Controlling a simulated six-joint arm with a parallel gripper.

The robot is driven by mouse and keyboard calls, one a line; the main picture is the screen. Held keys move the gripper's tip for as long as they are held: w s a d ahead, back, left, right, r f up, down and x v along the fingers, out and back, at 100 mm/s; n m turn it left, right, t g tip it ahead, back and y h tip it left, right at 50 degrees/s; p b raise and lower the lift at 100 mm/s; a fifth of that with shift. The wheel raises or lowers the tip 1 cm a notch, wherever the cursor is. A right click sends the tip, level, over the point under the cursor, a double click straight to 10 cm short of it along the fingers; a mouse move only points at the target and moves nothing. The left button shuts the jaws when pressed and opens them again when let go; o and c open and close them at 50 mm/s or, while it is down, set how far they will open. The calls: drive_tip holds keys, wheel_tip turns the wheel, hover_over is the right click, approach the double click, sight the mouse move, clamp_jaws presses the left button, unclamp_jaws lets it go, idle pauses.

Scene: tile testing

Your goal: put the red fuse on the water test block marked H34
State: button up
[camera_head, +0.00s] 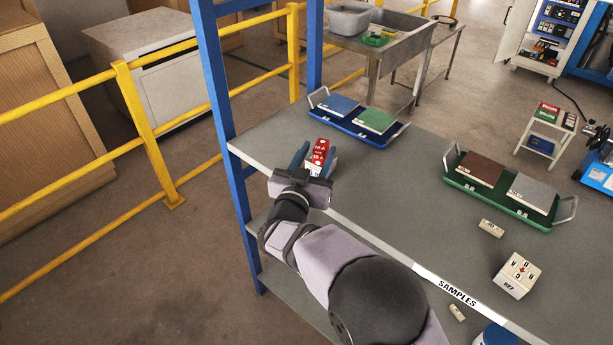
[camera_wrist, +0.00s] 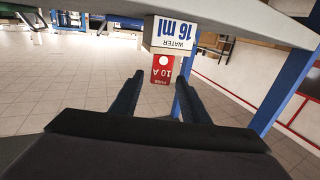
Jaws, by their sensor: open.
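The red fuse (camera_head: 319,152), with white lettering, is at the left end of the grey table. The wrist view is upside down and shows the fuse (camera_wrist: 162,70), reading 10 A, on a white block (camera_wrist: 172,36) reading WATER 16 ml. No H34 mark is readable on this block. My gripper (camera_head: 317,160) is open, its fingers on either side of the fuse. In the wrist view, my gripper (camera_wrist: 160,78) has a gap on both sides of the fuse; contact is not visible.
A cream block (camera_head: 516,277), marked something like H27, stands at the right. A blue tray (camera_head: 358,122) and a green tray (camera_head: 503,192) hold tiles. The middle of the table (camera_head: 400,195) is clear.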

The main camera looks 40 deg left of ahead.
drive_tip(key=b+v, duration=0.3)
drive_tip(key=v, duration=0.8)
drive_tip(key=shift+b, duration=0.35)
drive_tip(key=shift+f, duration=0.1)
